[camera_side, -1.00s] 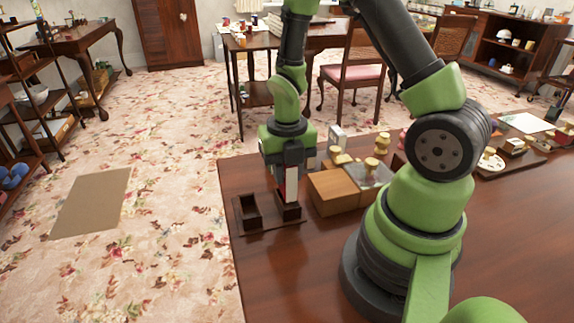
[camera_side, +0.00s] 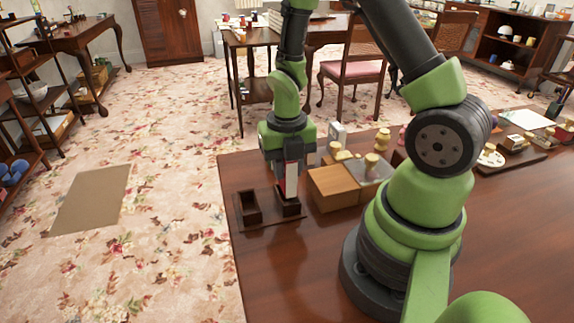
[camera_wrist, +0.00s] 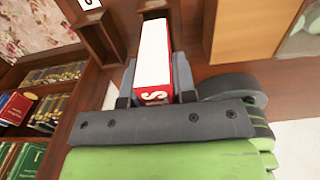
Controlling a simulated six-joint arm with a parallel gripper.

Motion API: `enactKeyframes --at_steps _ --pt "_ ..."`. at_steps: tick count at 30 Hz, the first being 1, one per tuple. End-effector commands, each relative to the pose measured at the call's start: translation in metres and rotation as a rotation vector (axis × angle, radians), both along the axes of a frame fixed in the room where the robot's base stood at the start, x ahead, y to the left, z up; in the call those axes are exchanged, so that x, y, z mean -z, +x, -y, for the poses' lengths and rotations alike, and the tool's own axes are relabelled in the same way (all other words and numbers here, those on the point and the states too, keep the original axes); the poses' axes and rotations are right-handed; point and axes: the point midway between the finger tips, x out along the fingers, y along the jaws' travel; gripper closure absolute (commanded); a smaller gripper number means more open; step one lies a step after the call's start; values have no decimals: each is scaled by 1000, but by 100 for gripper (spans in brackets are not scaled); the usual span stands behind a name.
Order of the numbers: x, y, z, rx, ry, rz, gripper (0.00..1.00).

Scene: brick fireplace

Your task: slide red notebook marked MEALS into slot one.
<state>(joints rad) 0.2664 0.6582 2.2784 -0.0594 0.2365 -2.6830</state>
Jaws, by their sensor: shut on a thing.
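My gripper (camera_side: 291,164) is shut on the red notebook (camera_side: 291,181), held upright with its lower end at the right-hand slot (camera_side: 289,207) of a dark wooden holder (camera_side: 270,224). I cannot tell how far that end is inside the slot. The holder's left slot (camera_side: 249,208) is empty.
The table's left edge is near the holder. The table front is clear. Books (camera_wrist: 18,104) show low at left in the wrist view.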

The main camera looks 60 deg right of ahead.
Motion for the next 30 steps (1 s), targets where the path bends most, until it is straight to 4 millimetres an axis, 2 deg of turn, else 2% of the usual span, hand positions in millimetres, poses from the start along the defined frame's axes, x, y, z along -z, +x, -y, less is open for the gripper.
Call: enactKeyframes --at_steps 10,30 --pt "2 0 0 0 1 -1 99" --pt "18 0 0 0 0 0 99"
